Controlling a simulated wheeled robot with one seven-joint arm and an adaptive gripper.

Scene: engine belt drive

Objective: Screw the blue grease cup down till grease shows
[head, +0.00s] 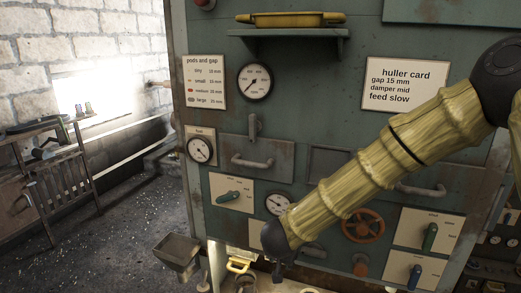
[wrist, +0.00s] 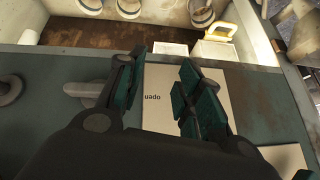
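I cannot make out a blue grease cup for certain in either view. In the head view my arm covers part of the panel, and the gripper is mostly hidden at the bottom.
The green machine panel (head: 300,95) carries gauges, drawer handles, a green lever (head: 430,237) and a rusty red handwheel (head: 363,226). A yellow-handled item (head: 239,265) and a metal hopper (head: 177,252) are low on the left. Open floor (head: 125,225) lies left of the machine.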

